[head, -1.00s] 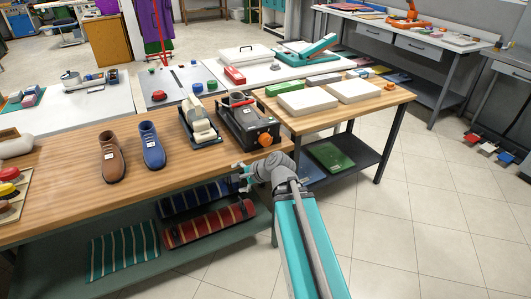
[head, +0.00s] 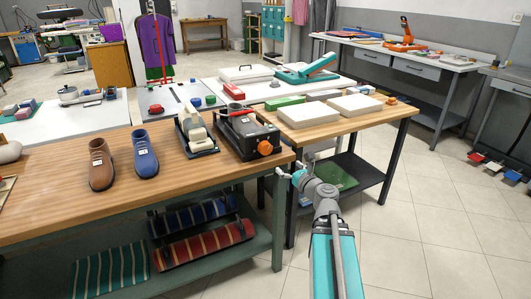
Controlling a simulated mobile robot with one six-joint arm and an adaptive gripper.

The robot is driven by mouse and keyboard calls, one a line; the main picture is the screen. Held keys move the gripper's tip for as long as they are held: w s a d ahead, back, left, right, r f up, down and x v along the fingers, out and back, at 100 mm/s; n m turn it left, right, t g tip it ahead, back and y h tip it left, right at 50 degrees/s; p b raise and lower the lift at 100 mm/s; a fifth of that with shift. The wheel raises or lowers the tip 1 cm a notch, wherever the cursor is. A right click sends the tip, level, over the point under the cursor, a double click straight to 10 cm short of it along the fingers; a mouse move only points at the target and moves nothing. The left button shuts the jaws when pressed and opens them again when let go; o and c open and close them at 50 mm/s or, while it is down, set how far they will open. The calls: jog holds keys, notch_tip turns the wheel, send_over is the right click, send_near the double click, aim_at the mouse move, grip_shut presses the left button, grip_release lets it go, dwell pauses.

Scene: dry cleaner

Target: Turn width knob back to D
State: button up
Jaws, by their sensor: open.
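The width knob is probably the orange knob (head: 265,148) on the front of a dark machine (head: 242,132). The machine stands near the right end of the wooden workbench (head: 60,206). Any letters around the knob are too small to read. My gripper (head: 288,172) is open and empty, past the bench's right end. It is below and to the right of the knob, apart from it.
A brown shoe (head: 101,166), a blue shoe (head: 145,152) and a cream-and-dark device (head: 196,130) stand left of the machine. A second wooden table (head: 300,131) with white boxes (head: 355,104) stands to the right. Striped rolls (head: 205,245) lie on the lower shelf.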

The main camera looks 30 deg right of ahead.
aim_at(267, 149)
jog(key=shift+w, duration=0.2)
jog(key=w, duration=0.4)
jog(key=w+a, duration=0.1)
jog(key=w, duration=0.8)
jog(key=shift+w+a, duration=0.2)
jog(key=shift+a, duration=0.05)
